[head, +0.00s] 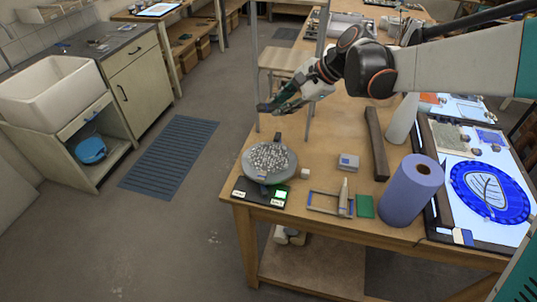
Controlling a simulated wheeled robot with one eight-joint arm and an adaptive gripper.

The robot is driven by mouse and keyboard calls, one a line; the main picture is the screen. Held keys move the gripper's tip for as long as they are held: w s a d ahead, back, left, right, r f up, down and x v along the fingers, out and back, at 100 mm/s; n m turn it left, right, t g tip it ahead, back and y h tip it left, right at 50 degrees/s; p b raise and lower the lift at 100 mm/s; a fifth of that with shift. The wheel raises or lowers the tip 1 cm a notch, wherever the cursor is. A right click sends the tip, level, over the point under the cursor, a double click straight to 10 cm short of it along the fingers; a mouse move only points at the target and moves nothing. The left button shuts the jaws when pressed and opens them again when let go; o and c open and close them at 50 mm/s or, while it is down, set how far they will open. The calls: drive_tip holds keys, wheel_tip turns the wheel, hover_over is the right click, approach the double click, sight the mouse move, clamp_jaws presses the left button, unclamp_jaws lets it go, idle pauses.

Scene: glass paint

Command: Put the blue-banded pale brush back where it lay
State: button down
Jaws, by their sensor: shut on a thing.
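My gripper (267,107) is in the head view, above the far left edge of the wooden worktable (325,152). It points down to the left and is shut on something. What it holds is too small and dark there to make out. I cannot clearly pick out the blue-banded pale brush anywhere in this view. A pale pointed piece (344,196) stands by a small blue-grey open frame (322,203) near the table's front edge, clear of my gripper.
A round grey dish of pale granules (268,158) sits on a scale with a green display (280,194).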

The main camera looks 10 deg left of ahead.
drive_tip(key=n+g+h+p, duration=0.1)
drive_tip(key=h, duration=0.1)
drive_tip(key=shift+a+h, duration=0.1)
drive_tip(key=shift+h, duration=0.2)
drive_tip(key=shift+r+n+h+p, duration=0.2)
drive_tip(key=shift+n+h+p, duration=0.3)
drive_tip(key=shift+h+p, duration=0.3)
drive_tip(key=shift+a+f+n+g+h, duration=0.15)
drive_tip(key=shift+n+g+h, duration=0.2)
drive_tip(key=shift+h, duration=0.85)
drive_tip(key=shift+d+n+h, duration=0.2)
drive_tip(key=shift+n+h, duration=0.15)
drive_tip(key=shift+h, duration=0.35)
drive_tip(key=shift+s+f, duration=0.1)
